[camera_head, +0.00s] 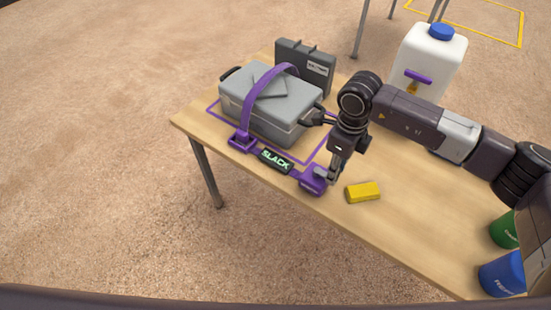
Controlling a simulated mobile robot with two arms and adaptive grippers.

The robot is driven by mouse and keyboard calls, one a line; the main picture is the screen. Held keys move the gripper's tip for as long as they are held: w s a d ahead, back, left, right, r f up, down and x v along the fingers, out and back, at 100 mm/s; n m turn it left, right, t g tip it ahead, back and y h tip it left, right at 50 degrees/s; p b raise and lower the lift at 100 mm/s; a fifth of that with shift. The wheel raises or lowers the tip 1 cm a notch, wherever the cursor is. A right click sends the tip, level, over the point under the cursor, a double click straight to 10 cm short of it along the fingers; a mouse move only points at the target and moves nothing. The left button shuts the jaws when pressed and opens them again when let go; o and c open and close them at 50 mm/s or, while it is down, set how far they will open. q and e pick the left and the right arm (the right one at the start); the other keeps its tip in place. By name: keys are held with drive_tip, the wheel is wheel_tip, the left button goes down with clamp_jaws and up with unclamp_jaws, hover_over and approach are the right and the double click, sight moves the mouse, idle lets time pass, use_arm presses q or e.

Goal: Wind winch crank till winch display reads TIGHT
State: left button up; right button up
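The winch (313,180) is a purple unit at the table's front edge, joined by a purple bar to a small dark display (277,160) that reads SLACK in green letters. A purple strap (250,97) arches over a grey case (270,112). My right gripper (328,176) points down at the winch, with its fingertips at the crank area. The crank is mostly hidden by the fingers, and I cannot tell whether they are closed on it. My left gripper is not in view.
A yellow block (363,192) lies just right of the winch. A dark grey case (306,67) and a white jug (429,55) with a blue cap stand behind. Green (504,230) and blue (503,275) cups stand at the right. The table's (400,215) front middle is mostly clear.

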clamp_jaws()
idle(0.3)
drive_tip(key=a+b, duration=0.6)
drive_tip(key=a, duration=0.2)
drive_tip(key=shift+a+b, duration=0.2)
drive_tip(key=shift+b, duration=0.15)
